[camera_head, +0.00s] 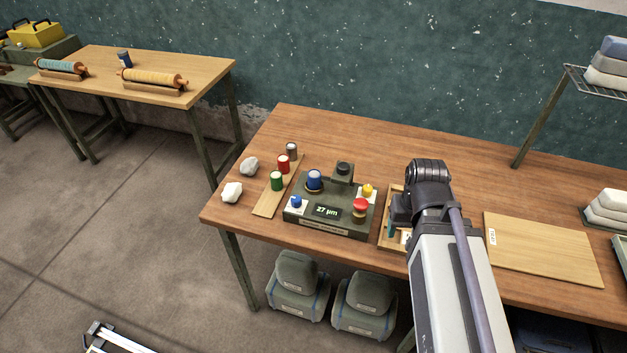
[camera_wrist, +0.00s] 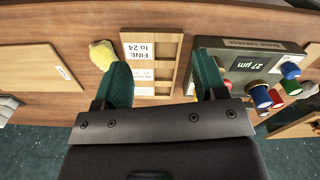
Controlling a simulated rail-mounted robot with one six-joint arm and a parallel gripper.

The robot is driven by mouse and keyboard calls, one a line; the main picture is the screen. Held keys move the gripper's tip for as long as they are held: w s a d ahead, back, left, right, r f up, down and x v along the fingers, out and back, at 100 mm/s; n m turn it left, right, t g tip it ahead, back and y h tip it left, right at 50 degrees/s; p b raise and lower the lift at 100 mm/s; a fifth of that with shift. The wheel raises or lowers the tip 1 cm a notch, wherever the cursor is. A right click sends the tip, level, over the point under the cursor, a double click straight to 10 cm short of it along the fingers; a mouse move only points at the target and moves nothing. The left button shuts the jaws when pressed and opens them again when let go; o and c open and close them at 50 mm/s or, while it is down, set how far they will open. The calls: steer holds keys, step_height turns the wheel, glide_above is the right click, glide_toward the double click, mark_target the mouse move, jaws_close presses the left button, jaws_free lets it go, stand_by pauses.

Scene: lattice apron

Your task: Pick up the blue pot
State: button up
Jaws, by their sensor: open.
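The blue pot (camera_head: 314,180) stands upright on the round stage of a dark green gauge (camera_head: 322,228) whose display reads 27 µm. In the wrist view the blue pot (camera_wrist: 262,97) is at the right, beyond the right finger. My gripper (camera_wrist: 162,78) is open and empty, its two green fingers apart above a wooden tray (camera_wrist: 152,48). In the head view my gripper is right of the gauge, mostly hidden by my arm. Another blue pot (camera_head: 124,58) stands on the far left table.
Red (camera_head: 283,164), green (camera_head: 277,181) and grey (camera_head: 291,150) pots stand on a wooden strip left of the gauge. The gauge carries red (camera_head: 360,205), yellow (camera_head: 368,190) and blue (camera_head: 297,202) knobs. A flat board (camera_head: 545,248) lies right of my arm.

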steer(key=shift+o, duration=0.9)
steer(key=shift+a, duration=0.1)
steer(key=n+p, duration=0.1)
steer(key=n, duration=1.4)
glide_toward(314, 173)
steer(key=shift+a+f, duration=0.3)
steer(key=shift+w+d+n, duration=0.1)
steer(key=shift+n, duration=1.1)
steer(key=shift+s+d+n, duration=0.2)
steer(key=shift+n, duration=0.6)
step_height(314, 173, down, 11)
steer(key=b, duration=1.1)
steer(key=shift+w+f, duration=0.1)
steer(key=shift+r, duration=0.25)
steer(key=c, duration=1.1)
